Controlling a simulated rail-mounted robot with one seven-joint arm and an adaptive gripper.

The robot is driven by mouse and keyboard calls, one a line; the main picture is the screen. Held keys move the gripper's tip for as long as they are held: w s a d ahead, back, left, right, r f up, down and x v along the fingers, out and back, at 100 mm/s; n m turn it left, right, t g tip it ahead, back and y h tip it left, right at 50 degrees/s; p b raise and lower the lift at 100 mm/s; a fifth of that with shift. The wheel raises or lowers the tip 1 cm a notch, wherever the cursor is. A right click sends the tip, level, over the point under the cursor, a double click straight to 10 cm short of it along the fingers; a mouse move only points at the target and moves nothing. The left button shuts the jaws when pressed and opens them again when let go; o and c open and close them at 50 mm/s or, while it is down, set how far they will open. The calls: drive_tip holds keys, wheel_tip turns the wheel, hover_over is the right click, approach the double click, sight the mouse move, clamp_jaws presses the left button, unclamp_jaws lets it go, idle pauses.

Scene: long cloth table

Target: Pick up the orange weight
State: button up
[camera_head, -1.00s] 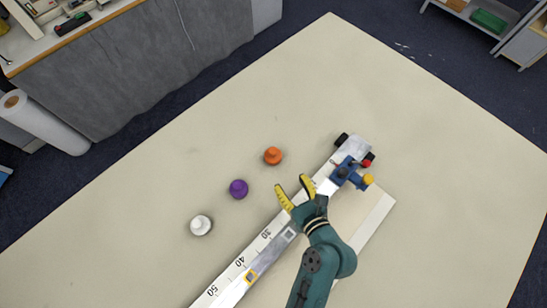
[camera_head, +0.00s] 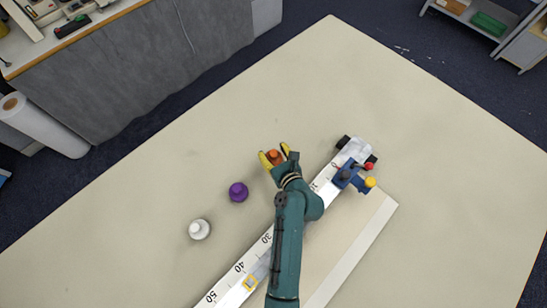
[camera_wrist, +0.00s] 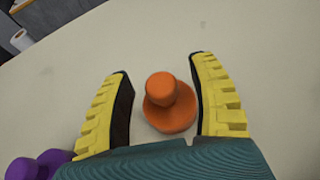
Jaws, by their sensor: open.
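The orange weight (camera_head: 273,155) stands on the cloth table, a knob on a wider round base. In the wrist view the orange weight (camera_wrist: 170,105) sits between the two yellow fingers of my gripper (camera_wrist: 163,95), with a gap to each finger. In the head view my gripper (camera_head: 274,154) is open around it, and its fingers hide part of the weight. Nothing is held.
A purple weight (camera_head: 238,192) and a white weight (camera_head: 199,229) stand to the lower left; the purple one also shows in the wrist view (camera_wrist: 38,166). A numbered track (camera_head: 228,285) with a blue fitting (camera_head: 350,176) lies below my arm. The table's upper part is clear.

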drive_tip(key=shift+s, duration=0.1)
clamp_jaws()
drive_tip(key=shift+r, duration=0.2)
